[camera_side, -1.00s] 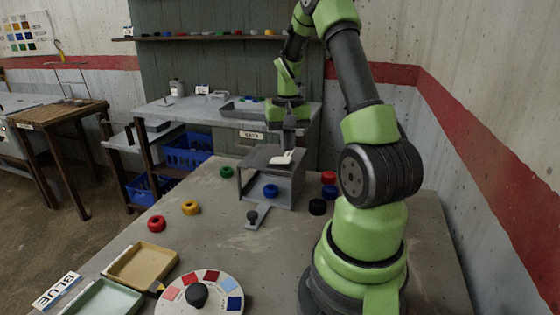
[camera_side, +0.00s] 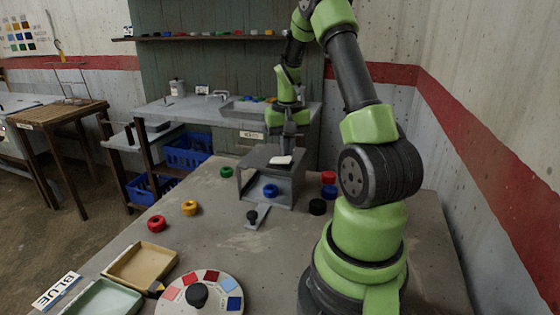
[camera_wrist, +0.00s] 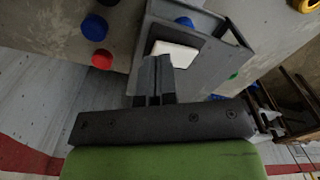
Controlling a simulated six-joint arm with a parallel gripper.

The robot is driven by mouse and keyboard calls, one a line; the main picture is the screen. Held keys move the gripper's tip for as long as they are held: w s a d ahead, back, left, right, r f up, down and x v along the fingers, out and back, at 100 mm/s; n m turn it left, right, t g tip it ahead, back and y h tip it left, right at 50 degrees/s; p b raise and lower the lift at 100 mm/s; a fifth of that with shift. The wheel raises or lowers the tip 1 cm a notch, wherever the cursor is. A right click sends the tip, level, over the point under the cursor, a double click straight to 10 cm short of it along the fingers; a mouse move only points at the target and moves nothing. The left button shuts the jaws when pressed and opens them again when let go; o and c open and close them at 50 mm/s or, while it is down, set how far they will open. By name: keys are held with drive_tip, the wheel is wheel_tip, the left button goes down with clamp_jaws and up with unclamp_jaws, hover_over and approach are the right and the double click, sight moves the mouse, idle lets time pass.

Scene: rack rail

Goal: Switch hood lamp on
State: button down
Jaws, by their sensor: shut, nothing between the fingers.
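The hood (camera_side: 271,157) is a small grey box with an open front on the table. A white rocker switch (camera_side: 281,160) sits on its dark top; the switch also shows in the wrist view (camera_wrist: 174,54). A blue puck (camera_side: 270,191) is inside the hood's opening. My gripper (camera_side: 288,148) is shut and empty, pointing down just above the hood's top behind the switch. In the wrist view the closed fingertips (camera_wrist: 158,62) are right at the switch's edge; whether they touch it I cannot tell. No lamp glow is visible.
Red (camera_side: 329,177), blue (camera_side: 329,191) and black (camera_side: 317,207) pucks stand right of the hood. A green puck (camera_side: 226,172) is to its left. A black-knobbed slide (camera_side: 252,216) sticks out in front. Trays (camera_side: 140,266) and a colour dial (camera_side: 200,294) are nearer.

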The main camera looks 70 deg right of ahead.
sight(285, 160)
drive_tip(key=shift+f, duration=0.7)
idle(0.3)
drive_tip(key=shift+r, duration=3.5)
drive_tip(key=shift+w+a+r, duration=0.15)
drive_tip(key=shift+a+r, duration=0.05)
drive_tip(key=shift+a, duration=0.05)
drive_tip(key=w+a+r+n+t, duration=0.1)
drive_tip(key=a+r+n+t, duration=0.1)
drive_tip(key=a+r, duration=0.45)
drive_tip(key=w+a+r+n+t, duration=0.2)
drive_tip(key=a+r, duration=0.1)
drive_tip(key=a, duration=0.7)
drive_tip(key=s+a+r+n+t+y, duration=0.1)
drive_tip(key=s+a+n+t+y, duration=0.1)
drive_tip(key=s+a, duration=0.6)
drive_tip(key=a+n+t, duration=0.1)
drive_tip(key=a+n, duration=0.1)
drive_tip(key=a, duration=0.1)
drive_tip(key=shift+a+r, duration=0.15)
drive_tip(key=shift+a, duration=0.15)
